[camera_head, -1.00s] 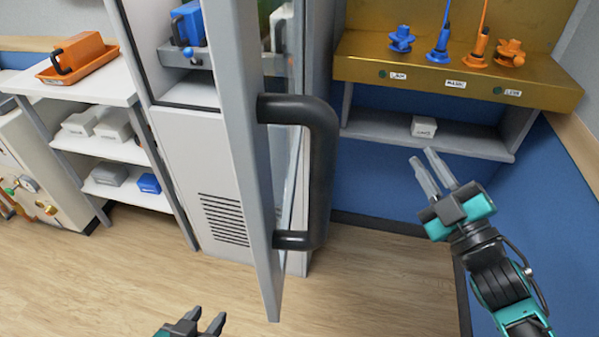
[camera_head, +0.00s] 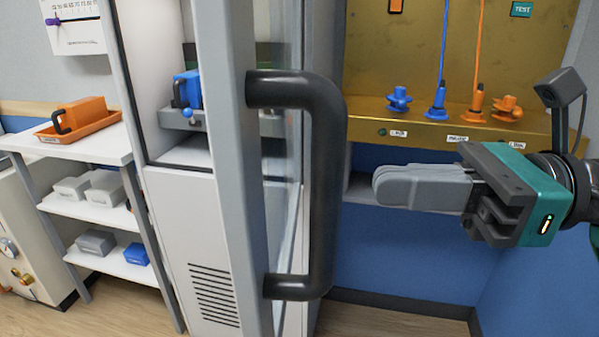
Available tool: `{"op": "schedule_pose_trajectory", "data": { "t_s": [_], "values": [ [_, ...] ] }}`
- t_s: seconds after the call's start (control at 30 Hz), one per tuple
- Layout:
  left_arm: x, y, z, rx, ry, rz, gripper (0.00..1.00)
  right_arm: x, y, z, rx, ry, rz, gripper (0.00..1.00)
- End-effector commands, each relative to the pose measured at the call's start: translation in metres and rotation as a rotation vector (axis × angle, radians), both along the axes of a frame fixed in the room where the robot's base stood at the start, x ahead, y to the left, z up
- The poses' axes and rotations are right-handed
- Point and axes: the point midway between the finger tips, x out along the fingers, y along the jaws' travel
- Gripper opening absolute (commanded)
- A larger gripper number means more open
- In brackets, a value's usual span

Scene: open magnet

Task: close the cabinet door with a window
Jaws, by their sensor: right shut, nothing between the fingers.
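The cabinet door (camera_head: 235,200) stands open, seen nearly edge-on in the middle of the head view. Its window (camera_head: 281,200) shows as a narrow strip of glass behind the frame. A thick black handle (camera_head: 327,200) sticks out from the door to the right. The cabinet (camera_head: 180,225) is behind and left of the door, with its inside partly visible. My right gripper (camera_head: 385,187) is shut and empty, to the right of the handle. Its fingers point left toward the handle, with a small gap in the picture. My left gripper is out of view.
A white shelf unit (camera_head: 80,150) with an orange tray (camera_head: 80,128) stands at the left. A brass panel (camera_head: 400,60) with blue and orange plungers is behind my right gripper. Bare wood floor (camera_head: 380,321) shows at the bottom.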

Motion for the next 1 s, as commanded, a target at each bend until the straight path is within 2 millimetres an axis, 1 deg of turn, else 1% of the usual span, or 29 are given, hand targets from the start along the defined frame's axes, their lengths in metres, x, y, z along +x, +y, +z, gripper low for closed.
{"op": "schedule_pose_trajectory", "data": {
  "t_s": [0.03,0.3,0.4,0.5,0.7,1.0],
  "values": [
    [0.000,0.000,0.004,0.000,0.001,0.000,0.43,0.000,0.010,0.003,0.002,0.000,0.005,0.00],
    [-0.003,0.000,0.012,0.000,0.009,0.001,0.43,0.005,0.060,0.003,0.004,0.001,0.005,0.00],
    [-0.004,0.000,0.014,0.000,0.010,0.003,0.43,0.007,0.075,0.003,0.005,0.001,0.004,0.00],
    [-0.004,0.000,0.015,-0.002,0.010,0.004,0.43,0.008,0.085,0.002,0.004,0.003,0.002,0.00],
    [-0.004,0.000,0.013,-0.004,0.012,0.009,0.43,0.009,0.092,0.000,0.002,0.003,0.000,0.00],
    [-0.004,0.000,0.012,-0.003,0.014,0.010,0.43,0.010,0.092,0.000,0.002,0.004,0.000,0.00]
  ]
}}
